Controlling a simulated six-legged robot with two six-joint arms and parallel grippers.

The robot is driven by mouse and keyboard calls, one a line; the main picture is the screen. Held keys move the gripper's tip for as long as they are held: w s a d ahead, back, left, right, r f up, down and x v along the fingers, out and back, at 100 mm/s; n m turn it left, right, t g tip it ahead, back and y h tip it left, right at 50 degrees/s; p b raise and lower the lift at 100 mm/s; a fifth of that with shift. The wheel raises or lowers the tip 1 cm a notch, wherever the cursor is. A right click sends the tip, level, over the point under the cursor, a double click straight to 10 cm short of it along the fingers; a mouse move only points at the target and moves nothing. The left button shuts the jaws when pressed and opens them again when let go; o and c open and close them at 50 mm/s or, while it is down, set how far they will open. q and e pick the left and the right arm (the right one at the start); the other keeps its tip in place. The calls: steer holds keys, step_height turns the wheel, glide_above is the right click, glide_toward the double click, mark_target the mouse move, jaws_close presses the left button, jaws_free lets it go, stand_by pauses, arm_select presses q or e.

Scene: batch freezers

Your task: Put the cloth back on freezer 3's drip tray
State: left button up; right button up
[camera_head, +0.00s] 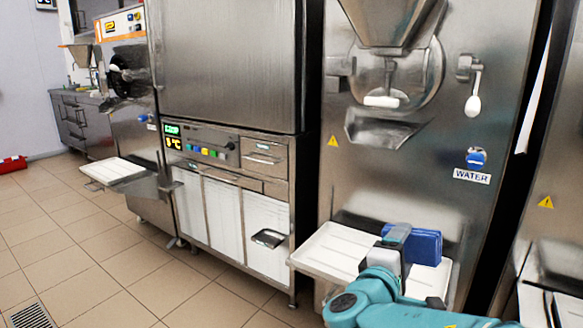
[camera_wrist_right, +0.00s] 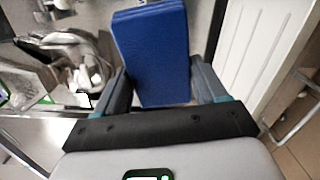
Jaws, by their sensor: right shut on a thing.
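The cloth is a folded blue block (camera_head: 425,246), seen over the right part of a white drip tray (camera_head: 325,250) on the steel freezer at the right. My right gripper (camera_head: 396,238) is shut on the cloth. In the right wrist view the cloth (camera_wrist_right: 152,50) stands out between the two fingers of the gripper (camera_wrist_right: 163,82), and the white ribbed tray (camera_wrist_right: 262,50) is to its right. I cannot tell whether the cloth touches the tray. My right arm hides the tray's front part. No freezer number is readable. My left gripper is not in view.
Above the tray are a steel spout (camera_head: 380,128), a lever with a white knob (camera_head: 473,100) and a blue WATER button (camera_head: 476,157). A steel cabinet (camera_head: 225,65) stands to the left. Another freezer with a white tray (camera_head: 114,171) is farther left.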

steer(key=s+a+f+n+t+y, duration=0.1)
steer(key=s+f+n+y, duration=0.15)
steer(key=f, duration=0.45)
steer(key=s+f+n+t+y, duration=0.2)
steer(key=s+f+y, duration=0.15)
steer(key=f, duration=0.35)
arm_select(q)
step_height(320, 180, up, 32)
steer(key=p, duration=3.1)
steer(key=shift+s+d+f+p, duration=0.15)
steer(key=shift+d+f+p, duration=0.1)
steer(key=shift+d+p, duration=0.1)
arm_select(e)
steer(key=s+r+m+g+h, duration=0.3)
steer(key=s+r+h, duration=0.1)
steer(key=r, duration=0.4)
steer(key=s+r+m+g+h, duration=0.3)
steer(key=r+m+h, duration=0.1)
steer(key=r, duration=0.4)
steer(key=shift+s+h, duration=0.35)
steer(key=shift+h, duration=0.35)
